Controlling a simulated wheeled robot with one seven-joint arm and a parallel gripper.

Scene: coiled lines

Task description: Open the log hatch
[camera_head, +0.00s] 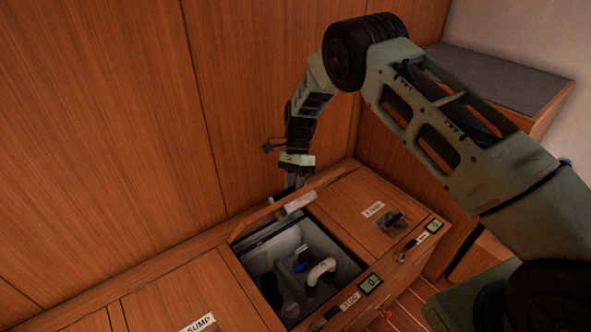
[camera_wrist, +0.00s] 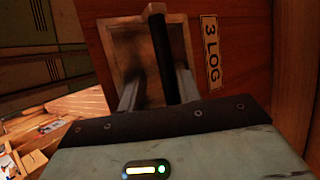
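The log hatch is a wooden lid (camera_head: 262,217) that stands raised, nearly edge-on, along the back of an open compartment (camera_head: 345,262) in the head view. Its outer face shows close up in the wrist view, with a "3 LOG" label (camera_wrist: 211,52). A black bar handle (camera_wrist: 160,45) crosses a square metal recess (camera_wrist: 119,50) in that face. My gripper (camera_head: 293,186) is at the back side of the raised lid. In the wrist view its fingers (camera_wrist: 158,85) straddle the bar. A gap shows left of the bar; contact on the right is unclear.
Inside the compartment are a white curved hose (camera_head: 322,267) and a blue part (camera_head: 300,266). A closed hatch with a recessed latch (camera_head: 392,221) lies to the right, and a closed "SUMP" hatch (camera_head: 185,302) to the left. A wooden wall (camera_head: 265,95) rises behind.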

